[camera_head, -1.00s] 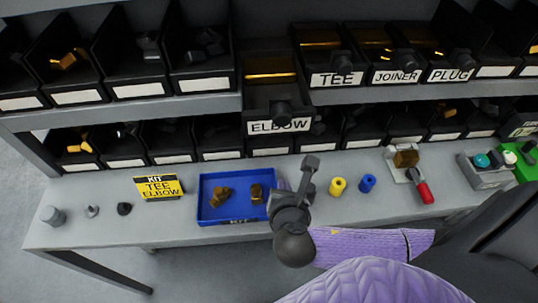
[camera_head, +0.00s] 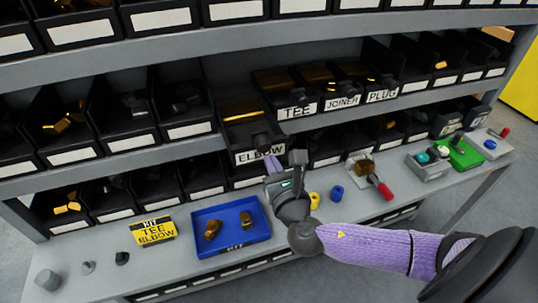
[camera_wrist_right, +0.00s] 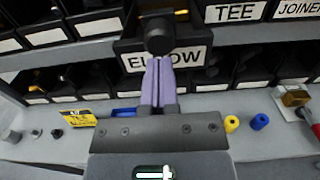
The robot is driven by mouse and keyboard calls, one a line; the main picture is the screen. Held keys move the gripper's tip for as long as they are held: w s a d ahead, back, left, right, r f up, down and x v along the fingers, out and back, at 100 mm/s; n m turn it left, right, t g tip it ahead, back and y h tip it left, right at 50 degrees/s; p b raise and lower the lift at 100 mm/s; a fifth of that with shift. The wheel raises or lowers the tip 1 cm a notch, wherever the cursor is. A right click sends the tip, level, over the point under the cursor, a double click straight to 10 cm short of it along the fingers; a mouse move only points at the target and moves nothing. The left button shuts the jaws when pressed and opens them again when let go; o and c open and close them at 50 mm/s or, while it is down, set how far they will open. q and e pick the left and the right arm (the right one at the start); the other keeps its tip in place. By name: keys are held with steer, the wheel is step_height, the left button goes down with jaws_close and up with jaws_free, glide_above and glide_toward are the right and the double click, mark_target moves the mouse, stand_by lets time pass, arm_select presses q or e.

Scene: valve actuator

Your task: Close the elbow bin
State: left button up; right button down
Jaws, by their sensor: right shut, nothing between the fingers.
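The elbow bin (camera_head: 238,112) is a black drawer-like bin in the middle shelf row. It sticks out past its neighbours, with brass pieces inside, a white ELBOW label (camera_head: 259,155) and a dark knob on its front. My right gripper (camera_head: 272,167) is shut and empty, just in front of the label. In the right wrist view its purple fingers (camera_wrist_right: 157,82) point at the bin front, just below the knob (camera_wrist_right: 160,36), and cover part of the label. I cannot tell if they touch it. My left gripper is not in view.
The TEE bin (camera_head: 297,111), JOINER bin (camera_head: 342,102) and PLUG bin (camera_head: 383,96) are to the right. On the bench below are a blue tray (camera_head: 262,234) with brass fittings, a yellow kit sign (camera_head: 154,231), yellow and blue cylinders, and a red-handled fixture (camera_head: 380,187).

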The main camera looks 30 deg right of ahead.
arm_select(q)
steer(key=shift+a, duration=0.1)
arm_select(e)
steer(key=shift+x, duration=1.05)
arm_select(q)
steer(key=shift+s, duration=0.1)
arm_select(e)
steer(key=shift+w, duration=0.1)
